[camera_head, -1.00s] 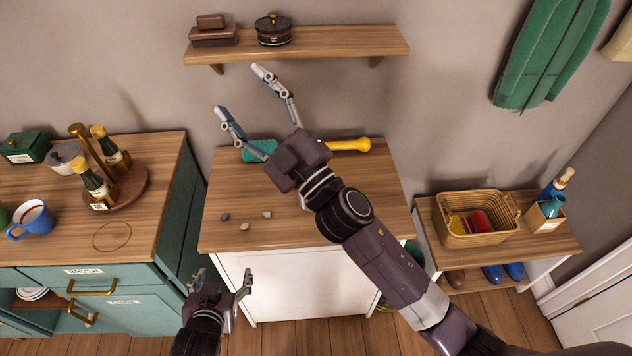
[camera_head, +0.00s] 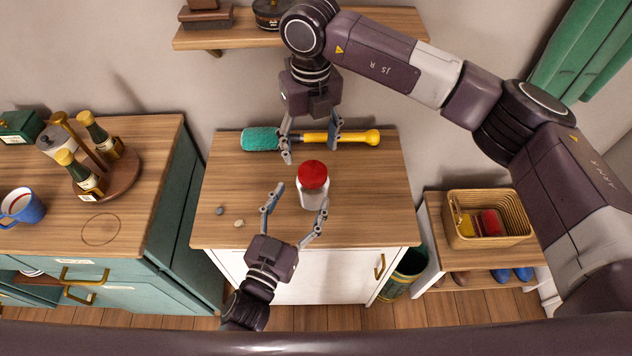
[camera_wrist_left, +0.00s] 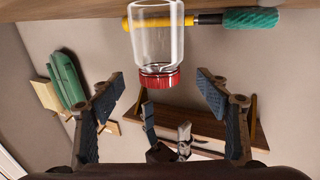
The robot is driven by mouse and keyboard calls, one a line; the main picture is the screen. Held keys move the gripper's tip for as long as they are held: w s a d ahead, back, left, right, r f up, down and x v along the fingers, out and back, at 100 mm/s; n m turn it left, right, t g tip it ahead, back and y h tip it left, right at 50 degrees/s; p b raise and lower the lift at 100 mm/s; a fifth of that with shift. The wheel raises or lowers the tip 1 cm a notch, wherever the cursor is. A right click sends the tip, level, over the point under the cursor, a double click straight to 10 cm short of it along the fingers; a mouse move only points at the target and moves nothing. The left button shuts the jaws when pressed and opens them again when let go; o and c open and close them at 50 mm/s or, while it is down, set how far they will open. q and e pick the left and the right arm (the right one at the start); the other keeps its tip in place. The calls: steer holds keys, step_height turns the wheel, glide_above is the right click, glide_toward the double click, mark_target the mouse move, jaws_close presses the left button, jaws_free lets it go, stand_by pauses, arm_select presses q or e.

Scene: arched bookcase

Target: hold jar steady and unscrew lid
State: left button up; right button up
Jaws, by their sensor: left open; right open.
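A clear jar (camera_head: 313,195) with a red lid (camera_head: 313,173) stands upright on the wooden cabinet top (camera_head: 370,215). My left gripper (camera_head: 301,195) is open, its fingers reaching from the front towards either side of the jar. In the left wrist view, which is upside down, the jar (camera_wrist_left: 157,40) and its lid (camera_wrist_left: 159,81) show between the spread, empty left fingers (camera_wrist_left: 160,85). My right gripper (camera_head: 311,150) is open and empty, pointing down above and behind the lid. Its fingers also show in the left wrist view (camera_wrist_left: 167,128).
A teal-and-yellow brush-like tool (camera_head: 340,137) lies behind the jar. Small pebbles (camera_head: 238,223) lie at the front left. A wall shelf (camera_head: 385,22) hangs above. A teal cabinet with a bottle caddy (camera_head: 108,185) stands left; a basket (camera_head: 485,235) is at right.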

mark_target(314, 175)
arm_select(q)
steer(key=shift+w+d+r, duration=0.1)
steer(key=shift+w+d, duration=0.1)
arm_select(e)
steer(key=shift+w+d+r, duration=0.1)
steer(key=shift+d+r, duration=0.05)
steer(key=shift+d, duration=0.15)
arm_select(q)
steer(key=shift+x, duration=3.55)
arm_select(e)
steer(key=shift+a, duration=0.1)
arm_select(q)
steer(key=shift+c, duration=0.5)
